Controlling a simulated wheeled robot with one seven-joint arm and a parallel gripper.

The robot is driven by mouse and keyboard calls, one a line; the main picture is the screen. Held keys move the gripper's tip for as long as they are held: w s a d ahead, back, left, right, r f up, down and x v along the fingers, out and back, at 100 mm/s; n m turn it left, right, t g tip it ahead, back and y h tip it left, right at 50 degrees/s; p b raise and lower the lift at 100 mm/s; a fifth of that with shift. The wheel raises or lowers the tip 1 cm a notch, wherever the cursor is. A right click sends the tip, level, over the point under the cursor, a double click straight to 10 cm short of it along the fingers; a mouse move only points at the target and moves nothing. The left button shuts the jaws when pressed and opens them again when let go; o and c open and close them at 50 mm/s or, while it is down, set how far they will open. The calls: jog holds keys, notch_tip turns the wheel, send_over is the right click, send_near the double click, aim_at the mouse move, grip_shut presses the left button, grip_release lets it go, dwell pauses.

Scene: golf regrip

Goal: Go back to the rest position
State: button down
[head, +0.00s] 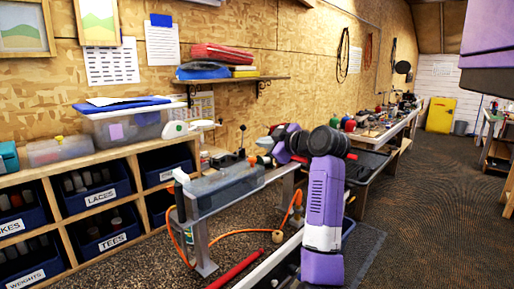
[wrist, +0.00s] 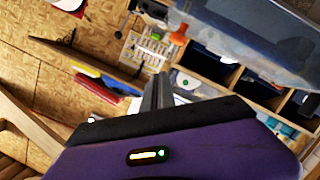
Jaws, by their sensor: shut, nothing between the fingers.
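My arm stands in the middle of the head view, a purple and black limb bent at a dark elbow, in front of the workbench. In the wrist view my gripper (wrist: 160,90) shows as two dark fingers pressed together, with nothing between them. It points toward the wooden wall and the shelving, and touches nothing that I can see. In the head view the end of the arm is small and partly hidden behind the elbow, near the bench, so its fingers are not clear there.
A grey bench stand (head: 235,188) with an orange hose (head: 240,233) and a red rod (head: 238,268) lies close to my arm. Labelled bins (head: 100,190) fill the left shelving. A wall shelf (head: 230,79) holds folded cloths. The dark floor (head: 430,200) at right is clear.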

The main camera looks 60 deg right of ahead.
jog(key=d+b+v, duration=0.1)
jog(key=v, duration=0.5)
jog(key=shift+s+r, duration=0.2)
jog(key=shift+r, duration=0.1)
jog(key=shift+d, duration=0.15)
notch_tip(320, 180, up, 6)
jog(key=s+d+m+t+h, duration=0.1)
jog(key=s+d+m+h, duration=0.15)
jog(key=m+h, duration=0.2)
jog(key=a+f+m+t, duration=0.3)
jog(key=a+f+m, duration=0.1)
jog(key=a+f, duration=2.1)
jog(key=s+a+f+n+g+y, duration=0.1)
jog(key=s+a+f+n+y, duration=0.2)
jog(key=s+a, duration=0.7)
jog(key=s+a+f+n+g+y, duration=0.2)
jog(key=s+a+f+y, duration=0.6)
jog(key=a, duration=0.9)
jog(key=s+f+n, duration=0.1)
jog(key=s+f, duration=0.1)
jog(key=s, duration=0.1)
jog(key=shift+s+a, duration=0.3)
jog(key=shift+s, duration=0.05)
